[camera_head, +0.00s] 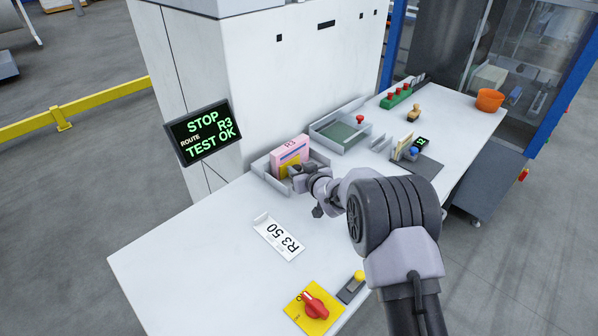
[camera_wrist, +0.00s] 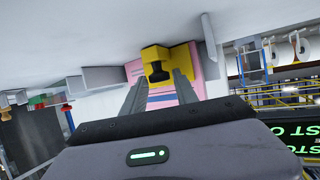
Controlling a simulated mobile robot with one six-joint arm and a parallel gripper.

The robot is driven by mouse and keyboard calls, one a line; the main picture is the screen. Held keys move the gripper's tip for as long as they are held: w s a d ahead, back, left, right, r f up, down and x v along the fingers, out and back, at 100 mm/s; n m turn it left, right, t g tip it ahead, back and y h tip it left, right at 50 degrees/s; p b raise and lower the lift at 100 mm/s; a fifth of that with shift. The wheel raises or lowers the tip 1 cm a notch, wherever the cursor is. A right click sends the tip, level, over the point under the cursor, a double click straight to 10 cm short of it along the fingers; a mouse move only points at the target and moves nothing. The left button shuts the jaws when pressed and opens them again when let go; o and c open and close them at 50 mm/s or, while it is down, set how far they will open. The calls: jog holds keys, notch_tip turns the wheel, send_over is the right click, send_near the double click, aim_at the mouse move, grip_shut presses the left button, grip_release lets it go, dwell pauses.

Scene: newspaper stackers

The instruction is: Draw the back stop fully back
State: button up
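A yellow block with a black knob, seemingly the back stop, shows in the wrist view (camera_wrist: 157,56). In the head view a little of its yellow (camera_head: 290,161) shows against a pink bundle (camera_head: 288,148) in a grey tray (camera_head: 262,168). The pink bundle with blue stripes also fills the wrist view behind the block (camera_wrist: 186,88). My gripper (camera_head: 298,175) is at the tray's near side. In the wrist view my gripper (camera_wrist: 161,79) has its fingers apart, one on each side of the knob, with gaps visible. Whether the fingertips reach past the knob is unclear.
A label plate (camera_head: 278,237) reads R3 50. A red switch on a yellow plate (camera_head: 314,307) is near the front edge. A green-floored tray (camera_head: 342,132) stands behind right. The left tabletop is clear.

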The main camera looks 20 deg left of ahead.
grip_shut()
dwell(1.5)
